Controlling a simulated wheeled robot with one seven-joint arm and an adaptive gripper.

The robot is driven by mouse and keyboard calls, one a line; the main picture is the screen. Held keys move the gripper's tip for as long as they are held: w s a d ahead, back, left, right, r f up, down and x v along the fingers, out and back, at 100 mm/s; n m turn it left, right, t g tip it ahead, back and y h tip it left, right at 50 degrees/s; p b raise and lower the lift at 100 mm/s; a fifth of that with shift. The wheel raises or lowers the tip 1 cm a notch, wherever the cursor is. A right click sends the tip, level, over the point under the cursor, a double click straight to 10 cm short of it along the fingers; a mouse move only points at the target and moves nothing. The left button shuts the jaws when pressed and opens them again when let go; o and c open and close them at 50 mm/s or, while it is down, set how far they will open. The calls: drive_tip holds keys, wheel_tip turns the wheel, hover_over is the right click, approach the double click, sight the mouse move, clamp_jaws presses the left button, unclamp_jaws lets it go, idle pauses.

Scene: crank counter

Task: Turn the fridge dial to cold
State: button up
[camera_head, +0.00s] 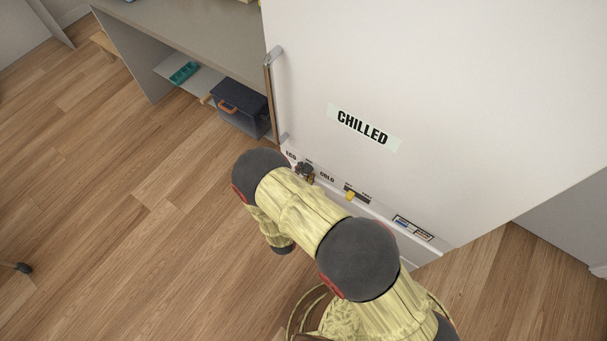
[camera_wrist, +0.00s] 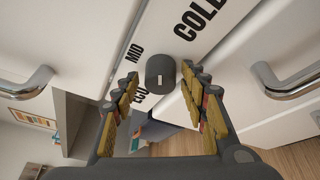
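The dial (camera_wrist: 160,72) is a dark round knob with a short pale mark on its face, in the upper middle of the wrist view. The labels MID (camera_wrist: 133,52), ECO (camera_wrist: 139,97) and COLD (camera_wrist: 199,28) stand around it. I cannot tell which label the mark points to. My gripper (camera_wrist: 159,76) is open, with one finger on each side of the dial and visible gaps between them. In the head view a small dark shape sits between ECO (camera_head: 291,155) and COLD (camera_head: 327,176); my arm hides the rest there.
The white fridge front (camera_head: 450,90) bears a CHILLED label (camera_head: 362,128) and a long metal handle (camera_head: 270,95). A dark blue box (camera_head: 240,104) stands on the low shelf at left.

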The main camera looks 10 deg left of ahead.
drive_tip(key=shift+s, duration=0.1)
drive_tip(key=s, duration=0.4)
drive_tip(key=s+r, duration=0.1)
drive_tip(key=s, duration=0.6)
drive_tip(key=shift+s+a+r, duration=0.15)
drive_tip(key=shift+s+r, duration=0.2)
drive_tip(key=shift+r, duration=0.05)
idle(0.3)
